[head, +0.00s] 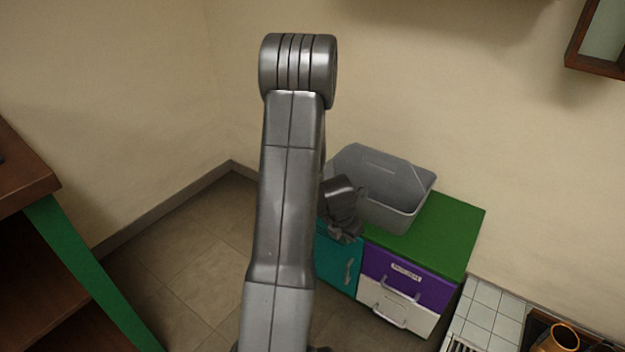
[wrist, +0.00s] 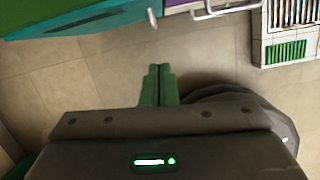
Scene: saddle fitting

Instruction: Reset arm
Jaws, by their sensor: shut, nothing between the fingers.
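My gripper (wrist: 158,72) shows in the wrist view with its two green fingers pressed together and nothing between them. It points over bare tiled floor, below the front of the low cabinet. In the head view my arm rises through the middle of the picture and bends over at the top. The wrist end of the arm shows beside the cabinet's left part, in front of the grey bin; the fingers themselves cannot be made out there.
A low cabinet (head: 450,228) with a green top, teal door, and purple and white drawers stands against the wall. A grey bin (head: 400,218) sits on it. A brown shelf unit (head: 30,270) is at left, a tiled counter (head: 490,305) at lower right. The floor (head: 190,270) between is clear.

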